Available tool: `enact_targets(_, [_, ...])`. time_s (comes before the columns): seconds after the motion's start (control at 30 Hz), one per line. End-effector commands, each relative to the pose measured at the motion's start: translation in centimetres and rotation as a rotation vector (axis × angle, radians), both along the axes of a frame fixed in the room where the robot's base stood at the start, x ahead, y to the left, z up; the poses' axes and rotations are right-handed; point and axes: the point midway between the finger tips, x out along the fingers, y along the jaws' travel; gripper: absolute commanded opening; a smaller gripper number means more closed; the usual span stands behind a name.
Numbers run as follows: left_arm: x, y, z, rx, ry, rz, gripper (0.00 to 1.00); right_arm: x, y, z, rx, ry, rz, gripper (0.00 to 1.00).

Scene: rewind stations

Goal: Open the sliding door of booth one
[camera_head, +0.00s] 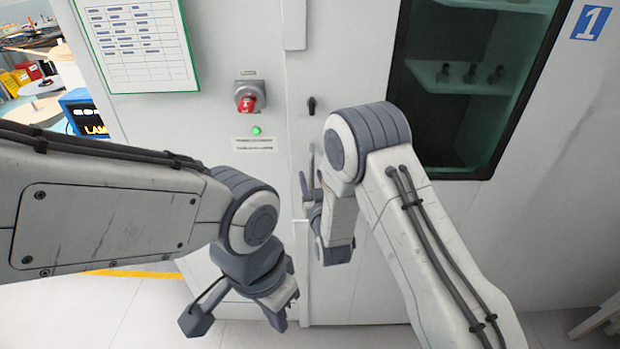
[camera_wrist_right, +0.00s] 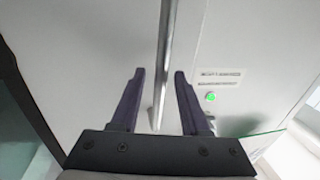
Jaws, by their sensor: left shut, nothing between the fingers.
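The white door (camera_head: 360,50) of booth one has a dark window (camera_head: 450,90) and a blue sign with a 1 (camera_head: 591,22). It looks closed against the panel on its left. Its vertical grey bar handle (camera_head: 311,160) is partly hidden by my right arm. My right gripper (camera_head: 310,183) is at the handle. In the right wrist view, my right gripper (camera_wrist_right: 159,72) is open, and the handle (camera_wrist_right: 166,50) runs between its fingers without visible contact; depth is unclear. My left gripper (camera_head: 286,312) is shut and empty, low in front of the booth.
Left of the door are a red rotary switch (camera_head: 250,98) on a grey box, a lit green lamp (camera_head: 256,131) and a green-framed chart (camera_head: 138,42). Tables and a blue box (camera_head: 84,112) stand far left.

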Motion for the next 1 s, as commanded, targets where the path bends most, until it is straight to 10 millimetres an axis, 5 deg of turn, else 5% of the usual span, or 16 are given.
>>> enact_targets(0.03, [0.00, 0.00, 0.00, 0.000, 0.000, 0.000, 0.00, -0.01, 0.02, 0.01, 0.000, 0.000, 0.000, 0.24])
enact_targets(0.1, [0.00, 0.00, 0.00, 0.000, 0.000, 0.000, 0.00, -0.03, 0.03, 0.02, 0.000, 0.000, 0.000, 0.00])
enact_targets(1.0, [0.00, 0.00, 0.01, 0.000, 0.000, 0.000, 0.00, -0.04, 0.01, 0.05, 0.000, 0.000, 0.000, 0.00])
